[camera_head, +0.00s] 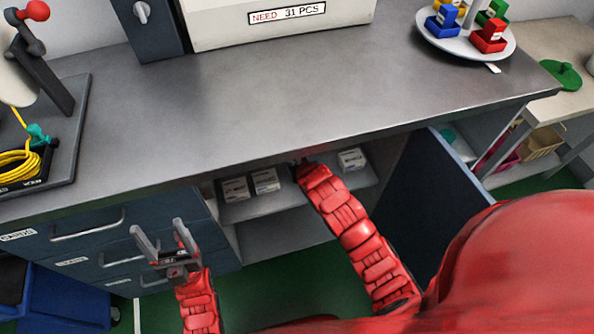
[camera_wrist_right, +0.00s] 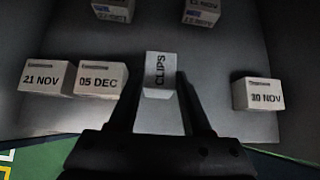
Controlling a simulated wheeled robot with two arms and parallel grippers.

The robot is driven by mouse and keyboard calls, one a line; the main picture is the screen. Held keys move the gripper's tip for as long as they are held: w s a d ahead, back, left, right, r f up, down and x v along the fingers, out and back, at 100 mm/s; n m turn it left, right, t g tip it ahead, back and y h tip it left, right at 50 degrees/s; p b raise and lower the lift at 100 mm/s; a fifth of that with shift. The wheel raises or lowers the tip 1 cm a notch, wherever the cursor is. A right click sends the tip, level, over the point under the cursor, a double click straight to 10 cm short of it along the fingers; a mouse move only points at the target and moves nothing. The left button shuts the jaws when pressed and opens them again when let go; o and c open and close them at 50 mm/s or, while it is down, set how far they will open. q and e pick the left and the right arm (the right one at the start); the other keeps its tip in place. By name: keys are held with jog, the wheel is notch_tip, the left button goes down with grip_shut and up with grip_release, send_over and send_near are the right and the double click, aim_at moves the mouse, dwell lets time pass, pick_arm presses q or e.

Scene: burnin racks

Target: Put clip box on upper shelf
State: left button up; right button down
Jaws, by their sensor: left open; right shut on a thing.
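The clip box (camera_wrist_right: 160,66) is a small white box marked CLIPS, seen in the right wrist view. My right gripper (camera_wrist_right: 160,80) is shut on it, one finger at each side. The box is over the upper shelf (camera_head: 292,199) inside the open cabinet; whether it touches the shelf I cannot tell. In the head view my right arm reaches under the counter, and its gripper and the clip box are mostly hidden. My left gripper (camera_head: 163,240) is open and empty in front of the drawers.
Dated white boxes marked 21 NOV (camera_wrist_right: 45,78), 05 DEC (camera_wrist_right: 102,80) and 30 NOV (camera_wrist_right: 257,93) flank the clip box; others stand behind. The cabinet door (camera_head: 430,190) hangs open at right. The counter edge is above my right arm. A lower shelf (camera_head: 275,238) looks empty.

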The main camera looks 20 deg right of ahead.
notch_tip(320, 180, down, 4)
jog(key=shift+r, duration=0.1)
jog(key=shift+w+f, duration=0.2)
jog(key=shift+w, duration=0.05)
jog(key=shift+f, duration=0.1)
jog(key=shift+f, duration=0.2)
jog(key=shift+c, duration=1.7)
grip_release()
jog(key=shift+r, duration=0.2)
